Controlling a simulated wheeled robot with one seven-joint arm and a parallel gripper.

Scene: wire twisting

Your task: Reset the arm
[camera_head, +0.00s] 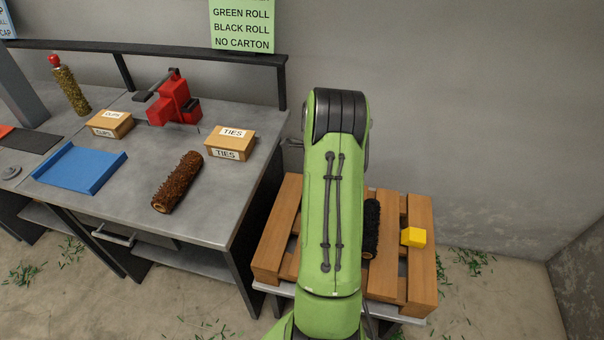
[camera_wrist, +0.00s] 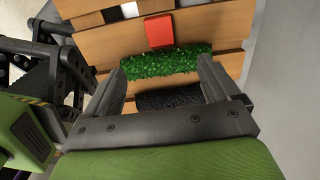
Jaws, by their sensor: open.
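My gripper (camera_wrist: 163,68) is open in the wrist view, its two fingers spread wide above the wooden pallet. A green roll (camera_wrist: 165,62) lies on the pallet near the fingertips. I cannot tell whether the fingers touch it. A black roll (camera_wrist: 168,99) lies between the fingers, nearer the palm; it also shows in the head view (camera_head: 371,228). My green arm stands over the pallet in the head view and hides my gripper and the green roll there.
The pallet (camera_head: 421,268) also bears a yellow block (camera_head: 413,237) and a red block (camera_wrist: 159,31). On the workbench (camera_head: 130,190) to the left are a brown roll (camera_head: 178,182), a TIES box (camera_head: 231,144), a red tool (camera_head: 174,103) and a blue tray (camera_head: 80,168). A wall stands behind.

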